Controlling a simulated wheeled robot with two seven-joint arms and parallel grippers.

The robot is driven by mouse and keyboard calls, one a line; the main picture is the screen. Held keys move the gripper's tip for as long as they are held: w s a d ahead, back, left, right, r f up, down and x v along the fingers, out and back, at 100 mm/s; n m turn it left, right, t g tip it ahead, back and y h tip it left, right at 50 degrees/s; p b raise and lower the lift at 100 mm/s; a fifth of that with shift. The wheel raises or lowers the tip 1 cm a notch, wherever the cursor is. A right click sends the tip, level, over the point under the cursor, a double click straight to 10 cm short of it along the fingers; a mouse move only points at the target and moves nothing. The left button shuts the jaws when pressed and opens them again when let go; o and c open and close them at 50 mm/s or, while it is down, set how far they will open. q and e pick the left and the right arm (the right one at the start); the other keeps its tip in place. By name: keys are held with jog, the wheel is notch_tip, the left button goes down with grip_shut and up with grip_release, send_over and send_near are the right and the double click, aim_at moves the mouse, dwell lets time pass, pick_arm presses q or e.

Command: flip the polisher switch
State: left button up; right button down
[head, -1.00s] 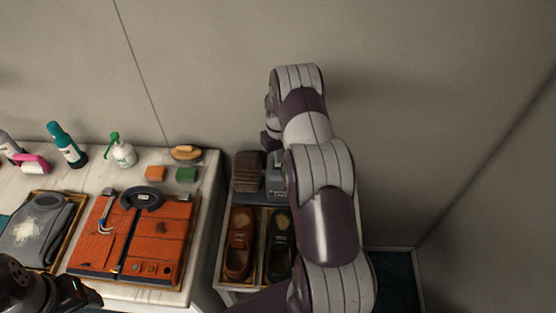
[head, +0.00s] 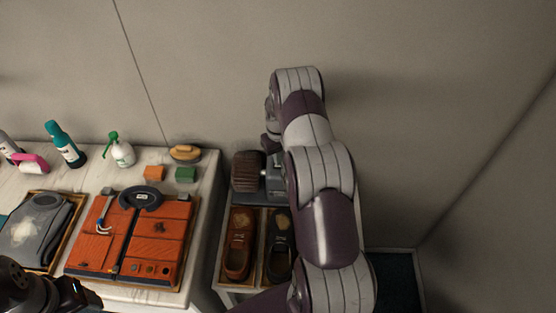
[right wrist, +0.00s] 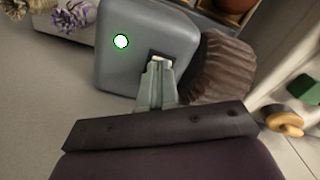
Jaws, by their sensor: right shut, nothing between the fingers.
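The polisher shows in the head view as a grey body (head: 275,180) with a brown brush roller (head: 247,171) at its left, at the back of the shoe stand. In the right wrist view its grey housing (right wrist: 135,40) carries a white lamp with a green rim (right wrist: 120,41). A dark switch recess (right wrist: 160,57) with a pale part in it lies at the fingertips. My right gripper (right wrist: 159,68) is shut and empty, its tips at the switch; contact is unclear. In the head view my arm mostly hides it. My left gripper (head: 85,294) is at the lower left, its jaws unclear.
Below the polisher, a brown shoe (head: 239,245) and a black shoe (head: 279,240) stand in compartments. The counter at left holds an orange case (head: 160,240), bottles, small blocks and a yellow-topped brush (head: 185,152). A wall stands close behind.

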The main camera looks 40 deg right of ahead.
jog(key=shift+f, duration=0.15)
jog(key=shift+r+p, duration=2.1)
jog(key=shift+r, duration=1.4)
